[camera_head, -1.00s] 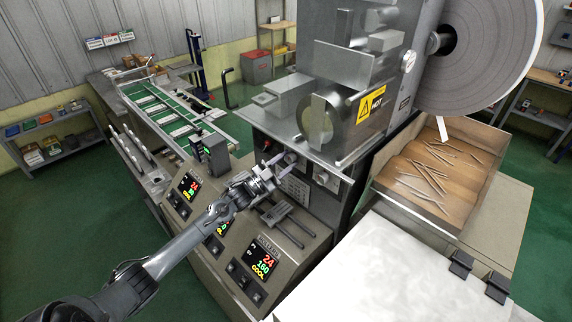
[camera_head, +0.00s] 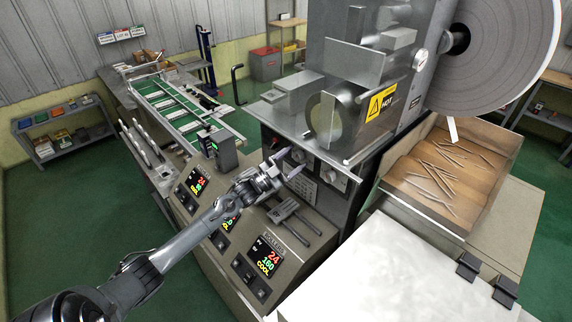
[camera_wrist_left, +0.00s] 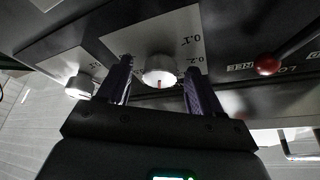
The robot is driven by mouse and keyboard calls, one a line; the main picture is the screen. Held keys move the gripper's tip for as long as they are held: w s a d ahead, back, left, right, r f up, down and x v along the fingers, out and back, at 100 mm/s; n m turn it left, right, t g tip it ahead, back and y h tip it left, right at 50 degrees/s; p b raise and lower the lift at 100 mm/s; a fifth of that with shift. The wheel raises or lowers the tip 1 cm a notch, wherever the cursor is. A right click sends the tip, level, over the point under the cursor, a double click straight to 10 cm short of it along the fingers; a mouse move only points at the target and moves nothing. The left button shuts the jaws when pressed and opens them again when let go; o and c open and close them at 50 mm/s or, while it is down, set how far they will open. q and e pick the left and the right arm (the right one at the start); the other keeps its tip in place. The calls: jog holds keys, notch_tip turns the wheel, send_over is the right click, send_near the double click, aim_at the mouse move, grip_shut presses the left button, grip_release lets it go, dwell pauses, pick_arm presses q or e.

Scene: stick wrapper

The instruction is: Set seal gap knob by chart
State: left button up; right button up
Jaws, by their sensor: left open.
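My left gripper (camera_head: 287,164) reaches in from the left to the machine's front panel, under the metal shelf. Its two fingers are apart and nothing is gripped. In the left wrist view, a white knob (camera_wrist_left: 160,70) with a red mark shows between the fingertips (camera_wrist_left: 154,78), with a visible gap on either side. The figures 0.1 and 0.2 are printed upside down beside it on a pale plate (camera_wrist_left: 192,38). A second white knob (camera_wrist_left: 78,87) is left of the fingers. A pale printed sheet (camera_head: 304,187) shows beside the gripper in the head view. My right gripper is not in view.
A red-ball lever (camera_wrist_left: 267,65) is on the panel right of the fingers. Temperature displays (camera_head: 268,256) line the sloped console below. The metal shelf (camera_head: 290,125) overhangs, with a "HOT" sign (camera_head: 381,104) above. A tray of sticks (camera_head: 430,215) lies right.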

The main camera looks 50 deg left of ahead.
pick_arm(q)
jog(key=b+v, duration=0.2)
jog(key=v, duration=0.8)
jog(key=shift+s, duration=0.3)
jog(key=shift+a+f, duration=0.1)
jog(key=shift+f, duration=0.05)
